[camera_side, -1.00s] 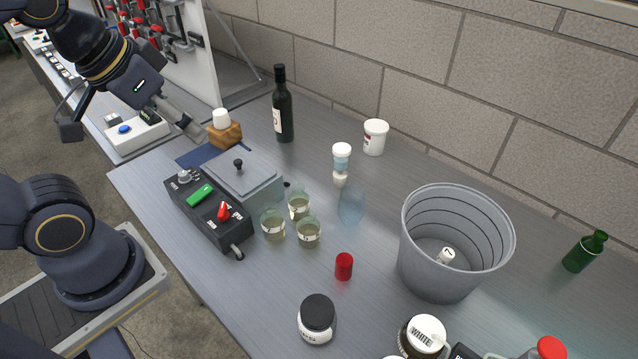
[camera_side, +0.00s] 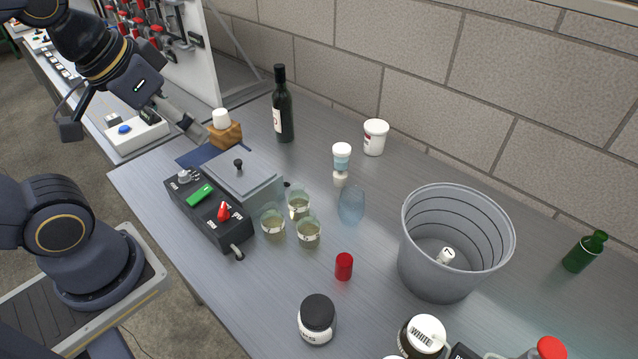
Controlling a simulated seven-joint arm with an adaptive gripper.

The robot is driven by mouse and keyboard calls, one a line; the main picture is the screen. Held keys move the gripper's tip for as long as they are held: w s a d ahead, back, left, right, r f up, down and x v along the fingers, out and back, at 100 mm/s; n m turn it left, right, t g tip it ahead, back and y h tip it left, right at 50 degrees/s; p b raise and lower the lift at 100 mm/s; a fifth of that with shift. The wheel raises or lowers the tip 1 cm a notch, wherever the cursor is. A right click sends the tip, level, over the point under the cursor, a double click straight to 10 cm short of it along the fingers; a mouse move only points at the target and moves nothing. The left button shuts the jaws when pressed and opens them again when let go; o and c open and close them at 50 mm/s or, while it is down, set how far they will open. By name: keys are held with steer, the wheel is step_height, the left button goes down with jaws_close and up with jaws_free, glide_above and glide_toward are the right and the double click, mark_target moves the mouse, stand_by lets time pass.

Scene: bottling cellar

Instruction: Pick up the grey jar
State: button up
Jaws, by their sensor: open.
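My gripper (camera_side: 196,134) is at the upper left, close to the wooden block. It is open, its fingers are seen small and edge-on, and nothing shows held in it. No jar is plainly grey all over. A squat jar with a black lid and a pale label (camera_side: 317,319) stands upright at the front of the table, far from my gripper. Another dark-bodied jar with a white lid (camera_side: 424,336) stands to its right, partly cut off by the bottom edge of the picture.
A wine bottle (camera_side: 283,108) and control box (camera_side: 208,213) stand near my gripper. Several glasses, a blue-grey vessel (camera_side: 351,205) and a red cylinder (camera_side: 344,267) occupy the middle. A large grey bucket (camera_side: 420,262) stands right. Bare tabletop lies left of the black-lidded jar.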

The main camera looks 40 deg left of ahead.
steer(key=o, duration=0.4)
